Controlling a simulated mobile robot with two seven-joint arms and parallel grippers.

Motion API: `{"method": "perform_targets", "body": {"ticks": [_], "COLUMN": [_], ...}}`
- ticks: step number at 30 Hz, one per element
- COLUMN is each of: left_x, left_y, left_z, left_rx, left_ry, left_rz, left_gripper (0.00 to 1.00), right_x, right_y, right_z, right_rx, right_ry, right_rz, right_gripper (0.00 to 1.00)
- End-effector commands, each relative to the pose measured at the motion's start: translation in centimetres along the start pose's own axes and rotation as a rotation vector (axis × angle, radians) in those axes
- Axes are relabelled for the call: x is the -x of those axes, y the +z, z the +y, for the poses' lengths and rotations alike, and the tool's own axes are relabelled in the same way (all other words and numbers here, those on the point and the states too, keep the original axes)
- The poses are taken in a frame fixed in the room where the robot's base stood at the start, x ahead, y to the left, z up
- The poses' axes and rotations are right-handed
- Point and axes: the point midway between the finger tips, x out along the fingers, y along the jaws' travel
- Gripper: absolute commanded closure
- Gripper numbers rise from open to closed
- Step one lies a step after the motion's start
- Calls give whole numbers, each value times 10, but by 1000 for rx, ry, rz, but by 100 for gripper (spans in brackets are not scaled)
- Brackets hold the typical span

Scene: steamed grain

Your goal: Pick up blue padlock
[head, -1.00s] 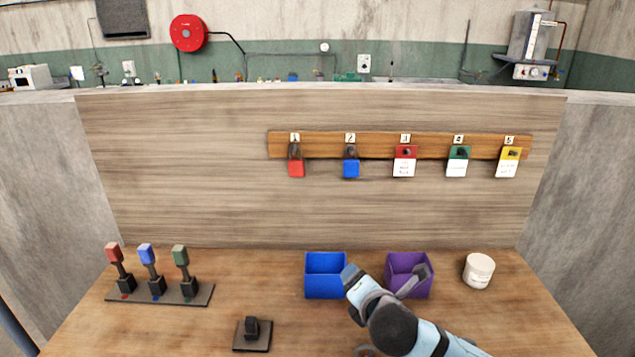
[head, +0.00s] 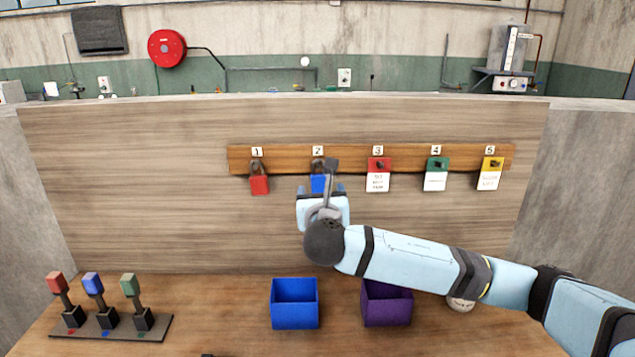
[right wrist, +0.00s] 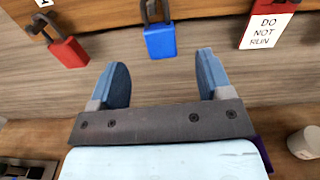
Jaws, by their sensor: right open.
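The blue padlock (head: 318,184) hangs from the hook marked 2 on the wooden strip on the back panel. My right arm partly hides it in the head view. In the right wrist view the blue padlock (right wrist: 160,41) hangs by its dark shackle, ahead of the fingers and roughly midway between them. My right gripper (right wrist: 161,75) is open and empty, with its two blue-grey fingers pointing towards the padlock and apart from it. The right gripper (head: 324,190) also shows in front of the panel in the head view. My left gripper is not in view.
The red padlock (head: 259,184) hangs left of the blue one. Red, green and yellow tags (head: 378,175) hang to the right. A blue bin (head: 295,303) and a purple bin (head: 386,304) stand on the table below. Three levers (head: 110,328) stand at the left.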

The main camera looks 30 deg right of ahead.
Motion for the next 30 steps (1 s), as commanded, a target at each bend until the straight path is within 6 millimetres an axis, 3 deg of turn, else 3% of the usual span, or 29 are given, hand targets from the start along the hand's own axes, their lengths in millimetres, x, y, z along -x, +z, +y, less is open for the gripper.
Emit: {"method": "perform_targets", "body": {"ticks": [3,11,18,28,30], "left_x": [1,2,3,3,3], "left_y": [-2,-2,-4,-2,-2], "left_z": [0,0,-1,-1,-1], "left_rx": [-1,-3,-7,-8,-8], "left_ry": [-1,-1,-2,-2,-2], "left_rz": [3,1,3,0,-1], "left_gripper": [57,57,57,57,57], "right_x": [-19,-39,-74,-82,-82], "right_y": [0,2,3,2,2], "right_z": [0,0,1,1,1], "right_rx": [1,-1,0,-1,-1], "right_ry": [-1,-1,0,1,1], "right_rz": [0,0,1,1,1], "right_gripper": [28,28,28,28,44]}}
